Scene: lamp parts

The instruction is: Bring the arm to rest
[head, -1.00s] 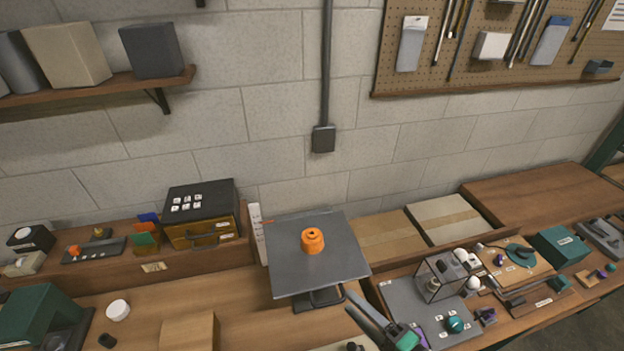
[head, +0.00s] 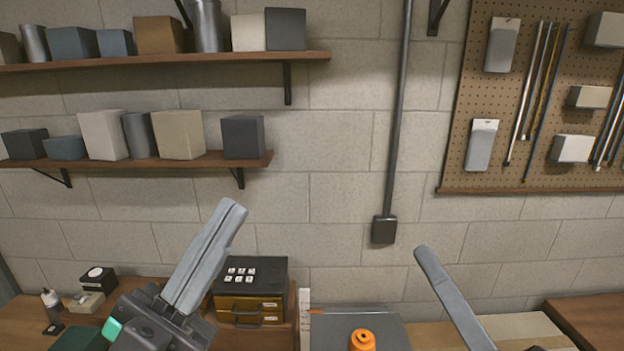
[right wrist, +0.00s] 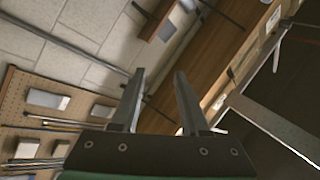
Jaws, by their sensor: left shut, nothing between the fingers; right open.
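My left gripper (head: 235,205) rises from the lower left in the head view. Its long grey fingers are together, point up and to the right, and hold nothing. My right gripper shows in the head view as a grey finger (head: 450,300) at the lower right. In the right wrist view my right gripper (right wrist: 160,73) has its two fingers apart with nothing between them. An orange lamp part (head: 362,341) stands on a grey plate (head: 335,331) at the bottom centre of the head view, between the two arms, touched by neither. Its lower part is cut off.
A black and yellow drawer box (head: 250,277) stands behind and right of my left gripper. Wall shelves (head: 130,163) with boxes hang at the upper left. A pegboard (head: 540,182) hangs at the right. The wall between the grippers is bare except for a conduit (head: 398,130).

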